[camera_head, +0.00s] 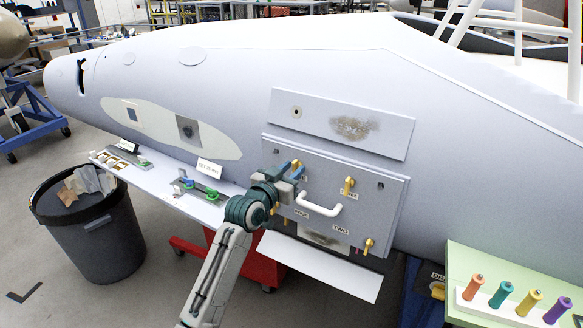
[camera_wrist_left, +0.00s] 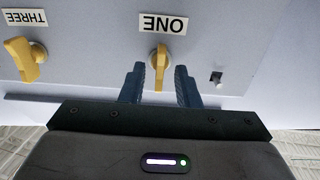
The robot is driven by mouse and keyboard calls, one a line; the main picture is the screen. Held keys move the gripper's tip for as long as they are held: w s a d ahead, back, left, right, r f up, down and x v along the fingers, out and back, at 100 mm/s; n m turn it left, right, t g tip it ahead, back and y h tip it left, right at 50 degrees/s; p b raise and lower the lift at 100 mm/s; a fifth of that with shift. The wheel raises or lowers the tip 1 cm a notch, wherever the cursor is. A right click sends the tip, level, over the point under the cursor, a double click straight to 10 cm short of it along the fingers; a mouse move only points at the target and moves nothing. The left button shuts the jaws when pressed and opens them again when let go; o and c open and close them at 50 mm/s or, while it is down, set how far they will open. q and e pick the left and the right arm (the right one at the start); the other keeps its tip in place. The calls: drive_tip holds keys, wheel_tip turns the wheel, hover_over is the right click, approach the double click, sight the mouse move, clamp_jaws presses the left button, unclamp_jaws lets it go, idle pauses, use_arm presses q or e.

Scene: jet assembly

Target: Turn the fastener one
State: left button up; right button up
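Fastener one is a yellow T-shaped handle (camera_wrist_left: 160,66) beneath the upside-down label ONE (camera_wrist_left: 163,25) in the left wrist view. It points down, between the blue fingers of my left gripper (camera_wrist_left: 159,77). Gaps show on both sides, so the gripper is open and does not appear to touch it. In the head view my left gripper (camera_head: 294,168) is at the upper left of the grey access panel (camera_head: 375,215) and mostly hides fastener one. My right gripper is not in view.
Another yellow fastener (camera_wrist_left: 24,58), labelled THREE, is turned at a slant. A white handle (camera_head: 319,206) stands out from the panel's middle. Another yellow fastener (camera_head: 368,246) is near label TWO. Colored-handled tools (camera_head: 528,302) stand at the lower right.

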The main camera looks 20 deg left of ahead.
use_arm(q)
drive_tip(key=shift+w, duration=0.1)
clamp_jaws()
